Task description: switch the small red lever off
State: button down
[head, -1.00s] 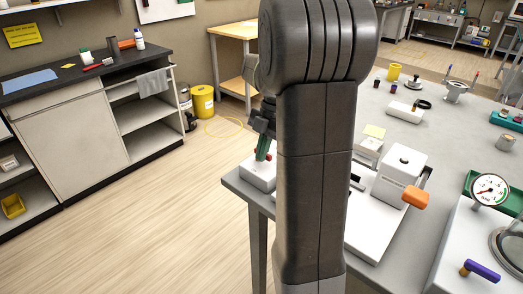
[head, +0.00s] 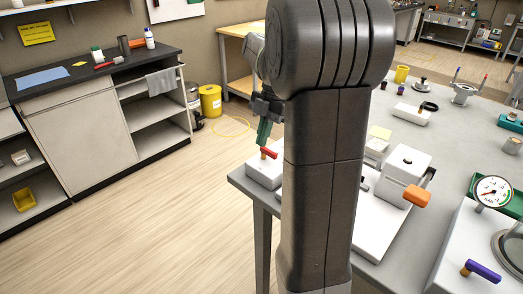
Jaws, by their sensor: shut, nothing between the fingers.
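The small red lever (head: 269,153) sits on top of a white box (head: 262,172) at the left corner of the grey table. The lever's red bar looks nearly level; its off marking is too small to read. My gripper (head: 264,133), with green fingers pointing down, is shut and empty just above the lever. I cannot tell whether the fingertips touch it. My own dark arm hides the right side of the box and part of the table.
On the grey table (head: 458,133), a white device with an orange handle (head: 417,196) stands right of my arm. A gauge (head: 492,191) and a purple lever (head: 482,271) are at the lower right. Open floor lies left of the table.

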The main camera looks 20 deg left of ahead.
jog(key=shift+v, duration=2.15)
jog(key=shift+s, duration=0.15)
